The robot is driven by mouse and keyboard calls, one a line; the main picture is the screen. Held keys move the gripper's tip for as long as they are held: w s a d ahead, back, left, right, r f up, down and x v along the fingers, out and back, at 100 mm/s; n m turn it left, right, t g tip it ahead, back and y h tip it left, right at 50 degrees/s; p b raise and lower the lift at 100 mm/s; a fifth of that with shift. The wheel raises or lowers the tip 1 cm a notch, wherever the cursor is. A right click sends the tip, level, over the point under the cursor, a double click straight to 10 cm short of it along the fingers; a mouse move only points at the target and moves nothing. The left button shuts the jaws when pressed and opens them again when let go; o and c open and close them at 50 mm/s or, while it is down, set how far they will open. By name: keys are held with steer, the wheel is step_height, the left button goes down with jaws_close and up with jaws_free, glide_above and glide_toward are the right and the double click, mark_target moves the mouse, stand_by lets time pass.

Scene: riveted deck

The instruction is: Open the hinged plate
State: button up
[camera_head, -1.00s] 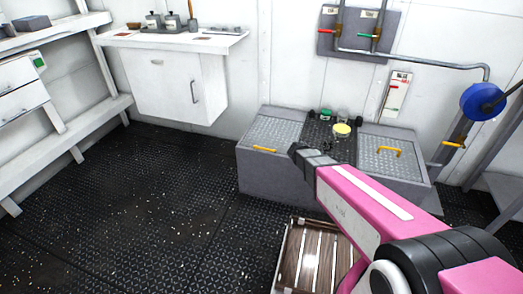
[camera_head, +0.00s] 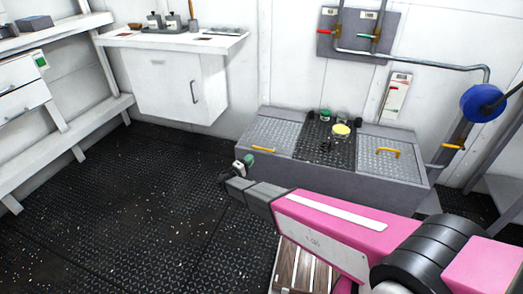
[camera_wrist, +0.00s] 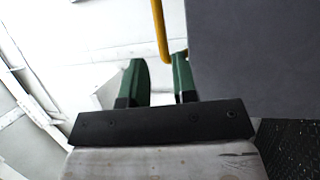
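A grey box stands against the wall in the head view with two tread-patterned plates on top, both lying flat. The left plate (camera_head: 272,132) has a yellow handle (camera_head: 264,149) at its front edge. The right plate (camera_head: 391,167) has its own yellow handle (camera_head: 389,152). The frames do not tell which one the task means. My gripper (camera_head: 245,162) is at the box's front left, just left of the left handle. In the wrist view its green fingers (camera_wrist: 158,80) are apart with nothing between them. A yellow handle (camera_wrist: 160,30) shows ahead of the gap, apart from the fingers.
Small jars (camera_head: 341,131) stand on the dark middle strip between the plates. A slatted wooden crate (camera_head: 300,268) is on the floor below my arm. Pipes and a blue wheel (camera_head: 483,103) are at right. The floor at left is clear.

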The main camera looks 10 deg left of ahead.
mark_target(262, 149)
steer(key=x, duration=1)
jaws_close()
